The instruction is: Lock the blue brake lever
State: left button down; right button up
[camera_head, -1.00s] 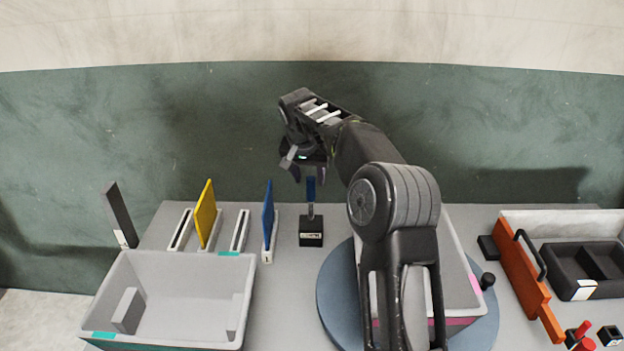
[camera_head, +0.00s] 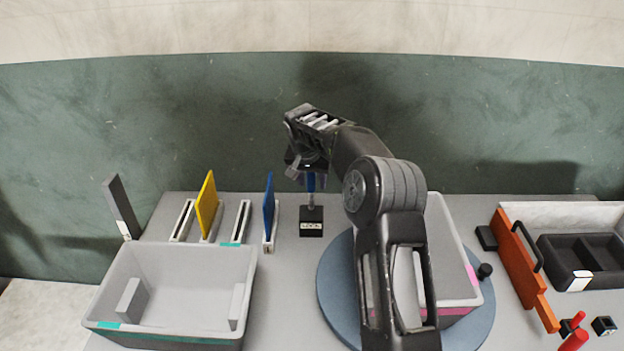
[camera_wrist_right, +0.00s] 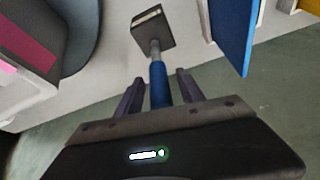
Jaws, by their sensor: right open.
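The blue brake lever (camera_head: 310,183) stands upright on a small black base (camera_head: 311,221) labelled "LOCK" near the table's back edge. In the right wrist view the blue grip (camera_wrist_right: 159,84) of the lever lies between the two open fingers. My right gripper (camera_head: 308,176) is open around the top of the lever, with a gap on each side. In the right wrist view its fingers (camera_wrist_right: 160,88) show dark, and the grip's end is hidden behind the gripper body. My left gripper is not in view.
A blue panel (camera_head: 268,205) and a yellow panel (camera_head: 207,202) stand in slots left of the lever. A grey bin (camera_head: 107,290) is at front left. A blue-grey turntable (camera_head: 333,300) with another bin (camera_head: 455,255) is at right, beside an orange gate (camera_head: 518,262).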

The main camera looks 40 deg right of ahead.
jog(key=shift+w+d+f, duration=0.15)
jog(key=shift+f, duration=0.3)
jog(key=shift+c, duration=0.3)
grip_shut()
dwell(0.9)
